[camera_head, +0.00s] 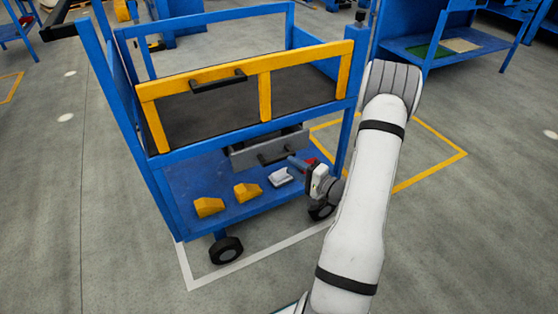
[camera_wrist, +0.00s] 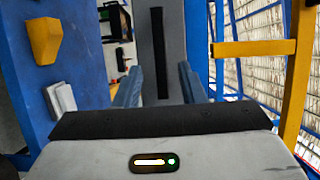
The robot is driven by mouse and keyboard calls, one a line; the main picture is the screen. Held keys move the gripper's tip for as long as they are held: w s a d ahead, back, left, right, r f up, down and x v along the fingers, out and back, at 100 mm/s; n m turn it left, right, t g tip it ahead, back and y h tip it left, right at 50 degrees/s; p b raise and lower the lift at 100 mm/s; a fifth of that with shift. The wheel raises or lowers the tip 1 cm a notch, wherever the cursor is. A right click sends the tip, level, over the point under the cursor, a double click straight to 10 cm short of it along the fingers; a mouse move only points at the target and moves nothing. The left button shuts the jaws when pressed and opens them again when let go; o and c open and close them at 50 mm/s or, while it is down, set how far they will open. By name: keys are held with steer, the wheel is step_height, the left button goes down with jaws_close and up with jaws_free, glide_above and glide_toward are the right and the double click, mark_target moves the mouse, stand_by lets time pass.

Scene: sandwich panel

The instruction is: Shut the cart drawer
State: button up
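The blue cart (camera_head: 170,160) has a grey drawer (camera_head: 243,159) under its upper deck, with a black handle (camera_head: 277,152) on its front. I cannot tell how far the drawer stands out. The wrist view, turned sideways, shows the grey drawer front (camera_wrist: 178,30) and its black handle (camera_wrist: 158,55) straight ahead. My gripper (camera_head: 290,160) is just in front of the drawer, near the right end of the handle. In the wrist view my gripper (camera_wrist: 161,85) has its two blue fingers apart, with the handle in line between them. Contact cannot be told.
Two yellow blocks (camera_head: 209,207) (camera_head: 246,192) and a white object (camera_head: 281,177) lie on the cart's lower shelf. A yellow frame (camera_head: 265,97) edges the upper deck. A blue workbench (camera_head: 400,47) stands behind at right. The floor left of the cart is clear.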

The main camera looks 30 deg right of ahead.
mark_target(281, 160)
steer(key=b+x, duration=0.1)
steer(key=x, duration=0.5)
steer(key=shift+w+a, duration=0.15)
jaws_close()
stand_by(0.4)
